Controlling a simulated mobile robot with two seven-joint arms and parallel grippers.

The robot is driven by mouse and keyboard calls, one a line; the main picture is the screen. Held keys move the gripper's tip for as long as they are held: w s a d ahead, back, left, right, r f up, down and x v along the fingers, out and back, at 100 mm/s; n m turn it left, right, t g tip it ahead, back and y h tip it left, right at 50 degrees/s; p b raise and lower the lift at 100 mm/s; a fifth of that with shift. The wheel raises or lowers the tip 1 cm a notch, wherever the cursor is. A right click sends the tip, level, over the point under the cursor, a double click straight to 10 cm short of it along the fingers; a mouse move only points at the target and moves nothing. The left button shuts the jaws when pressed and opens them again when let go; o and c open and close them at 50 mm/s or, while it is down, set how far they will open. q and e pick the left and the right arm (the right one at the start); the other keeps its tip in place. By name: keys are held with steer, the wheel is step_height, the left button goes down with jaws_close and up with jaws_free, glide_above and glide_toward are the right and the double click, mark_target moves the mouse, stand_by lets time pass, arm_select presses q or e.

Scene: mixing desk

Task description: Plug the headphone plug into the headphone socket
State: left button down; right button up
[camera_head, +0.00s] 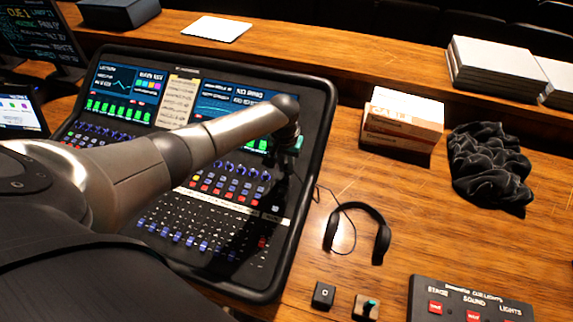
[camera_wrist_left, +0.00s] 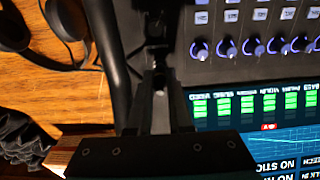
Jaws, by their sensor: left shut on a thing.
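My left gripper (camera_head: 290,155) is over the right side of the mixing desk (camera_head: 318,120), its fingers dark and hard to make out in the head view. In the left wrist view the gripper (camera_wrist_left: 159,75) is shut on a small dark thing, the headphone plug (camera_wrist_left: 156,48), whose shape is blurred into the dark panel. The black headphones (camera_head: 382,238) lie on the wooden table right of the desk; they also show in the left wrist view (camera_wrist_left: 70,22). Their thin cable runs toward the desk's right edge. I cannot make out the headphone socket. My right gripper is not in view.
A cardboard box (camera_head: 402,122) and a crumpled black cloth (camera_head: 488,165) are on the table to the right. A cue-light box (camera_head: 465,300) and two small blocks, one black (camera_head: 323,294), are in front. The desk's raised rim borders the panel. Wood around the headphones is free.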

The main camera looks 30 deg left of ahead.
arm_select(q)
steer(key=shift+f, duration=0.4)
stand_by(0.5)
steer(key=c, duration=0.8)
jaws_free()
steer(key=shift+o, duration=0.2)
step_height(320, 180, up, 15)
steer(key=s+p, duration=0.1)
steer(key=shift+s+d, duration=0.15)
steer(key=shift+s, duration=0.1)
